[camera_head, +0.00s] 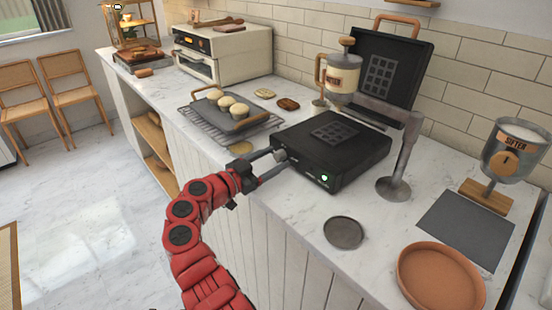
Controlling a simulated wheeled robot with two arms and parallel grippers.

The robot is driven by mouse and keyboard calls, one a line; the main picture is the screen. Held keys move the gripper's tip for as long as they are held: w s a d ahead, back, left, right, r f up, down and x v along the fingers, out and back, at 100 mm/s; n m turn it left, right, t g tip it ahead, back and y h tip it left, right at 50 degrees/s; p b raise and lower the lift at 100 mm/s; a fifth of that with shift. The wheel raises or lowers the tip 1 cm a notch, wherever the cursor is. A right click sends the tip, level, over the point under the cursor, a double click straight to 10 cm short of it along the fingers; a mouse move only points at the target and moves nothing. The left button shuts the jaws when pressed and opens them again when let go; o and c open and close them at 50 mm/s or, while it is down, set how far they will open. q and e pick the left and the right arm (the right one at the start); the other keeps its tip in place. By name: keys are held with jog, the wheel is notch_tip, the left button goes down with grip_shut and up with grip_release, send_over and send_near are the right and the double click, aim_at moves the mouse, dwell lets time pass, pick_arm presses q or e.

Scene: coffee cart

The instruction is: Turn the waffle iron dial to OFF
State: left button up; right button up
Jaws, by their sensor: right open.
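The black waffle iron (340,150) stands on the counter with its lid (385,70) raised at the back. A green light (324,178) glows on its front face. A small grey dial (281,155) sticks out at the left end of that face. My right gripper (277,161) is open at the dial, with one finger on either side of it. I cannot tell whether the fingers touch it. The dial's markings and pointer are too small to read. My left gripper is not in view.
A batter dispenser (342,78) on a stand (394,188) reaches over the iron. A rack with a bun tray (235,118) is left of the iron. A grey disc (343,232), terracotta dish (440,280) and sifter (515,150) are to the right.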

jog(key=shift+c, duration=0.3)
grip_shut()
